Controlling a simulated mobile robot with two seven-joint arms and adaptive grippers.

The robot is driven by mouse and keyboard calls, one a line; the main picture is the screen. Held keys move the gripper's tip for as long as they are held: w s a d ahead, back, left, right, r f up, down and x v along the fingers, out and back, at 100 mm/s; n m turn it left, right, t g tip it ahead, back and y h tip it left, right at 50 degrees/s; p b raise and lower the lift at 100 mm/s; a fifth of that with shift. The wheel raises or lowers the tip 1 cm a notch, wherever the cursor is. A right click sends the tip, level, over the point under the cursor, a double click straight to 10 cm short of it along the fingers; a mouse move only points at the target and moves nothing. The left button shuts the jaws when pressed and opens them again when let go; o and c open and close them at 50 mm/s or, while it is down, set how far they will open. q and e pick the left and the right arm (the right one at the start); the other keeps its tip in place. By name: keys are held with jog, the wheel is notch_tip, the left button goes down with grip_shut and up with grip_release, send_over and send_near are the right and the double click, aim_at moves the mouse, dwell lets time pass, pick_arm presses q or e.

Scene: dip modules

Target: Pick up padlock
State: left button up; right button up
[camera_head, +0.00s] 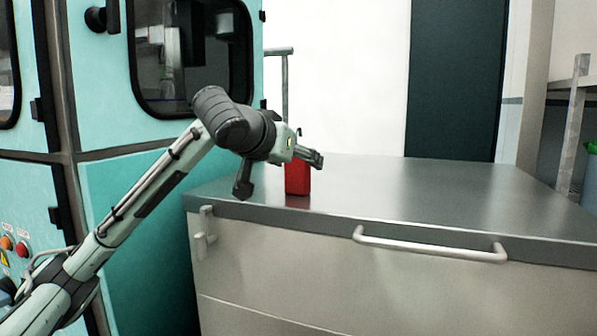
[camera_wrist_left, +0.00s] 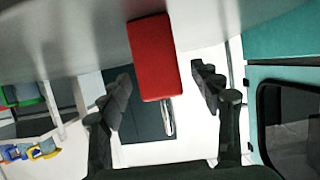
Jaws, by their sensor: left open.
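The red padlock (camera_head: 297,179) stands on the metal counter top near its left front corner, partly hidden behind my left gripper. In the left wrist view the padlock's red body (camera_wrist_left: 155,57) and metal shackle (camera_wrist_left: 168,118) show between my fingers. My left gripper (camera_head: 281,172) is open, its fingers spread around the padlock. In the wrist view the left gripper (camera_wrist_left: 162,78) has one finger on each side of the padlock, with a visible gap on both sides. My right gripper is in neither view.
The metal counter (camera_head: 420,195) is clear to the right of the padlock. A handle (camera_head: 430,245) sticks out from its front. A teal machine cabinet (camera_head: 140,190) stands close on the left.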

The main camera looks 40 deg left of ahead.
pick_arm(q)
jog(key=shift+w+a+f, duration=0.15)
jog(key=shift+w+f, duration=0.1)
jog(key=shift+w, duration=0.4)
jog(key=c, duration=1.3)
jog(key=shift+r, duration=0.1)
jog(key=shift+c, duration=0.2)
